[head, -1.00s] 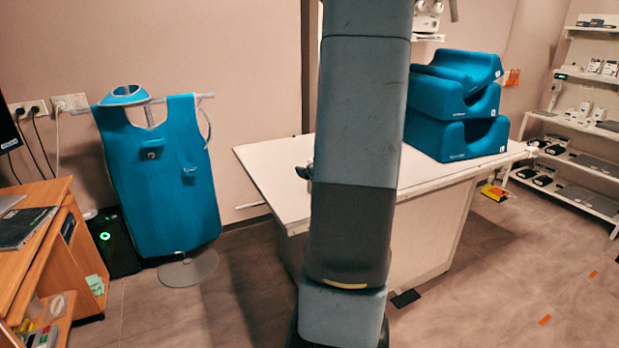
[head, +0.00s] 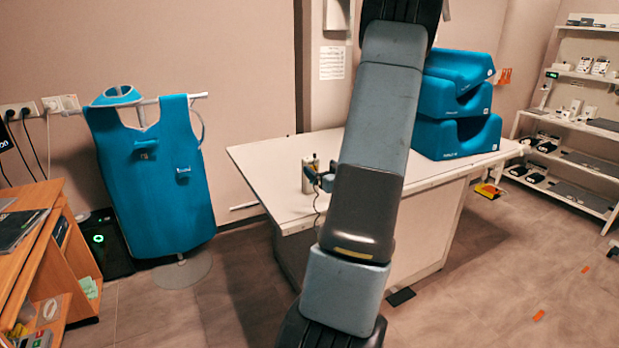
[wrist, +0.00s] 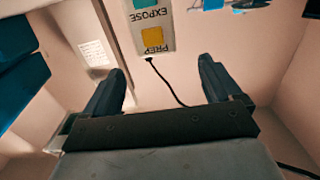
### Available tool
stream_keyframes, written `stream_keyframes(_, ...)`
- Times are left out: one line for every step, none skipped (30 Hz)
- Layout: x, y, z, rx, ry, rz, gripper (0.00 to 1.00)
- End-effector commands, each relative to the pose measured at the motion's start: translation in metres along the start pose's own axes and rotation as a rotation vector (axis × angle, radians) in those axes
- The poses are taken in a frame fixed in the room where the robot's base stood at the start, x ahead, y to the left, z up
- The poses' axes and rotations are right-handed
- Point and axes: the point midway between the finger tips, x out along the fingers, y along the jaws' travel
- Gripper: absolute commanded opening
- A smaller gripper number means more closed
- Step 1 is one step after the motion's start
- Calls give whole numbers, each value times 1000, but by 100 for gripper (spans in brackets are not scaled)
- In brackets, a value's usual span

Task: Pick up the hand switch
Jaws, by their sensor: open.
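The hand switch is a pale upright box with a teal EXPOSE button and a yellow PREP button, seen upside down at the top of the wrist view (wrist: 148,22). A dark cord runs from its end. In the head view, it stands on the white table (head: 265,165) as a small beige shape (head: 307,177), with the cord hanging near it. My gripper (wrist: 162,78) is open and empty. Its two dark fingers point toward the switch, which lies beyond the fingertips. In the head view the gripper is mostly behind my arm, beside the switch.
Blue foam cushions (head: 450,137) are stacked on the table's right end. A blue apron (head: 150,175) hangs on a stand at left. A wooden desk (head: 35,235) is at far left, and white shelves (head: 570,155) are at right. The table's left part is mostly bare.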

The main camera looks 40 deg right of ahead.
Motion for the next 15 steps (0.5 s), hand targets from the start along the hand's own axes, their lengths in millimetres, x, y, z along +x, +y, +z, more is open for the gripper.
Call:
stream_keyframes(7,0,0,0,0,-2,92)
stream_keyframes(10,0,0,0,0,-2,92)
stream_keyframes(14,0,0,-1,0,0,92)
stream_keyframes(16,0,0,0,-1,0,92)
stream_keyframes(17,0,0,0,-1,1,92)
stream_keyframes(19,0,0,0,-1,1,92)
stream_keyframes(20,0,0,0,-1,1,92)
stream_keyframes(21,0,0,0,-1,1,92)
stream_keyframes(23,1,0,0,-1,0,92)
stream_keyframes(26,1,0,0,-1,0,92)
stream_keyframes(29,1,0,0,0,0,92)
stream_keyframes(34,2,0,0,0,-1,92)
stream_keyframes(38,2,0,0,0,-1,92)
stream_keyframes(43,3,0,0,0,0,92)
stream_keyframes(49,4,0,0,1,0,92)
